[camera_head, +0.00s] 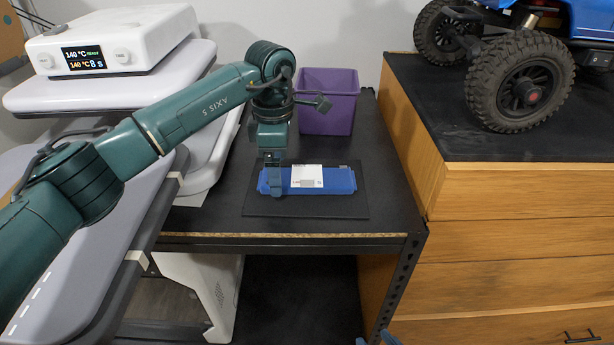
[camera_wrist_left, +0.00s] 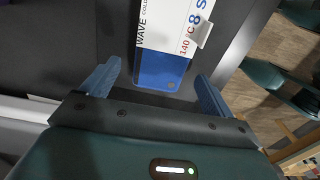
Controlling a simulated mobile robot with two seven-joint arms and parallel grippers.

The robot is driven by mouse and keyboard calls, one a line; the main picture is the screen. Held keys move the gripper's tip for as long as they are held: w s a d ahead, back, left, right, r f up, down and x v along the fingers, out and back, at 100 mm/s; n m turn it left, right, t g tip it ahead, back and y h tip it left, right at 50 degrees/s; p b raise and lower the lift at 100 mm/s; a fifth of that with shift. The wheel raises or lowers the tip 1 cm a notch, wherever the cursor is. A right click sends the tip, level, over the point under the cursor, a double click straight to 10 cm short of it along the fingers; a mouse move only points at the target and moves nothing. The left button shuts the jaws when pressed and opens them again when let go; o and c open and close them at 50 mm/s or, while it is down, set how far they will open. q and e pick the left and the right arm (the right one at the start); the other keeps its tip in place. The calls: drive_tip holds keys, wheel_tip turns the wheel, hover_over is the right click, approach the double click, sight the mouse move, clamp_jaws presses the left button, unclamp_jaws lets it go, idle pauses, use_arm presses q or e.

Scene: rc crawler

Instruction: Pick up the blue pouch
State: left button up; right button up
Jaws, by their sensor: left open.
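The blue pouch (camera_head: 340,181) lies flat on a dark mat (camera_head: 300,208) on the black table, with a white label on it. My left gripper (camera_head: 274,174) points down over the pouch's left end. In the left wrist view the gripper (camera_wrist_left: 155,86) is open, its two blue fingers wide apart. The pouch's blue end (camera_wrist_left: 160,70) shows between and just ahead of the fingers, and no grip on it is visible. My right gripper (camera_head: 378,339) shows only as blue tips at the bottom edge; the rest is cut off.
A purple bin (camera_head: 327,102) stands behind the pouch. A white heat press (camera_head: 115,45) with a lit display is at the left. A wooden cabinet (camera_head: 510,195) with an RC crawler (camera_head: 530,75) on top rises at the right. The black table (camera_head: 385,190) is bare around the mat.

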use_arm(q)
drive_tip(key=shift+f, duration=0.75)
drive_tip(key=shift+c, duration=0.4)
drive_tip(key=c, duration=1.1)
wheel_tip(320, 180, up, 10)
drive_tip(key=shift+r+b, duration=0.1)
drive_tip(key=shift+b, duration=0.35)
